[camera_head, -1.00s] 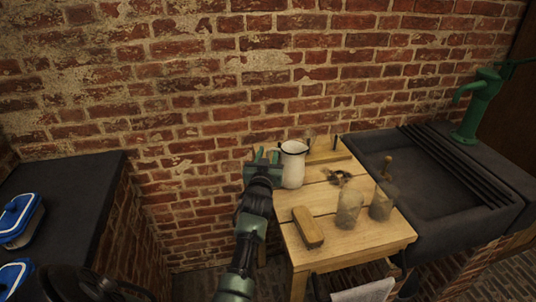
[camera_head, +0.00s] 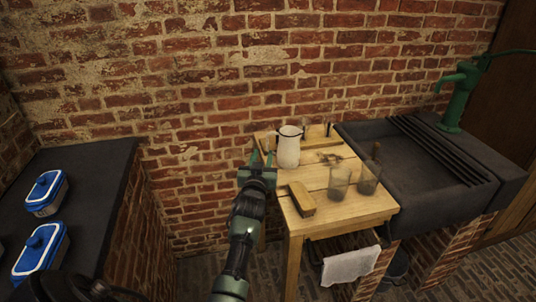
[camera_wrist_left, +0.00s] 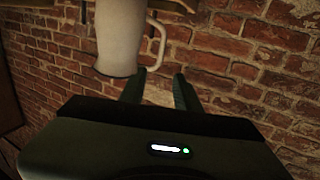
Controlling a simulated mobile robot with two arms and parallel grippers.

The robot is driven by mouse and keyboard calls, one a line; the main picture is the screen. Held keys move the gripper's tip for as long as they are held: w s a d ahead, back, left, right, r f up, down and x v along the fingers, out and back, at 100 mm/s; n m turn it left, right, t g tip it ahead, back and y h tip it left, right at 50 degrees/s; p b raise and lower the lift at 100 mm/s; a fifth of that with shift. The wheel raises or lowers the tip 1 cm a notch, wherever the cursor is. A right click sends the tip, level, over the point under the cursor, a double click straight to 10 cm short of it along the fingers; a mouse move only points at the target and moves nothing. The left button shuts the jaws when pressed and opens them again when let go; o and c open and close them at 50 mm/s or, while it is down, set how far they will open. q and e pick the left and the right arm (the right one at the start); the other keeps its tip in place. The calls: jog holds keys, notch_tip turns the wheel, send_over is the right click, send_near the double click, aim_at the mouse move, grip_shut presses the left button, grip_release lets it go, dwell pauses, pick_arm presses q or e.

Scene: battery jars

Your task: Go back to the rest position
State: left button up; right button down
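My left gripper (camera_head: 262,158) is over the left edge of the wooden table, a little left of and in front of a white jug. It is open, with an empty gap between its two fingers. The fingers also show in the left wrist view (camera_wrist_left: 160,91). The white jug (camera_head: 288,150) stands upright on the table. In the left wrist view the jug (camera_wrist_left: 120,35) is just beyond the fingers, its handle on the right, and they do not hold it. My right gripper is not in view.
The table (camera_head: 330,212) holds a wooden block (camera_head: 302,199), two glass jars (camera_head: 340,182) (camera_head: 368,177) and a rack at the back. A dark sink (camera_head: 420,160) with a green pump (camera_head: 458,95) stands right. Blue-lidded boxes (camera_head: 46,192) (camera_head: 40,248) sit on the left counter (camera_head: 95,175).

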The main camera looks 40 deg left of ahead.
pick_arm(q)
jog(key=s+d+f+m+g+h, duration=0.2)
jog(key=s+d+f+g+h, duration=0.1)
jog(key=s+d+f, duration=0.55)
jog(key=s+d+f+m+g+h, duration=0.25)
jog(key=s+d+f, duration=0.3)
jog(key=s, duration=0.65)
jog(key=s+d+f+m+g+h, duration=0.1)
jog(key=s+d+m+g+h, duration=0.15)
jog(key=s+d, duration=0.55)
jog(key=s+d+f+m+g+h, duration=0.1)
jog(key=s+d+g, duration=0.25)
jog(key=s, duration=0.85)
notch_tip(320, 180, down, 24)
jog(key=g, duration=0.2)
jog(key=s+a+f+g, duration=0.1)
jog(key=s+a+f, duration=0.2)
jog(key=s+f, duration=1.5)
jog(key=shift+f+y, duration=0.2)
jog(key=shift+y, duration=0.1)
